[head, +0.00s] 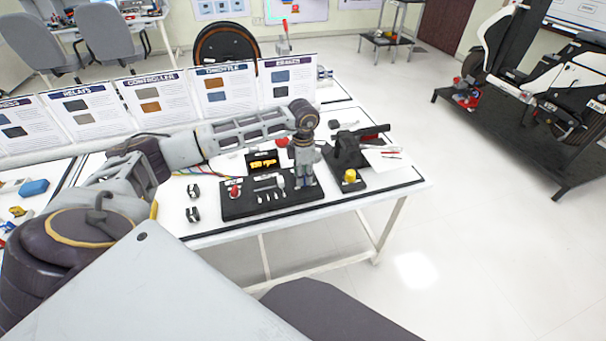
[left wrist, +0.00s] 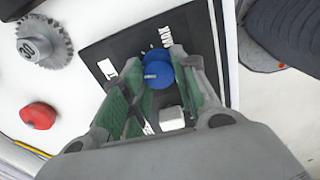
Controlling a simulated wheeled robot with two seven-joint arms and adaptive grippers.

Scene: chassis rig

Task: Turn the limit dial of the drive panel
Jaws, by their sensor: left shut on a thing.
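The black drive panel (head: 240,208) lies flat on the table, with a red knob (head: 235,189) at its left end and a row of small switches along its middle. My left gripper (head: 304,184) points down over the panel's right end. In the left wrist view, its green-padded fingers (left wrist: 153,64) are shut around a blue round dial (left wrist: 158,74) on the black panel (left wrist: 112,45). White lettering, partly readable as MAX, shows beside the dial. In the head view the gripper hides the dial. My right gripper is not in view.
A black pedal-like unit (head: 348,154) with a yellow knob stands right of the panel. Two dark clips (head: 192,214) lie left of it. A grey gear (left wrist: 42,42) and a red cap (left wrist: 38,116) show in the left wrist view. Information boards (head: 150,96) line the back.

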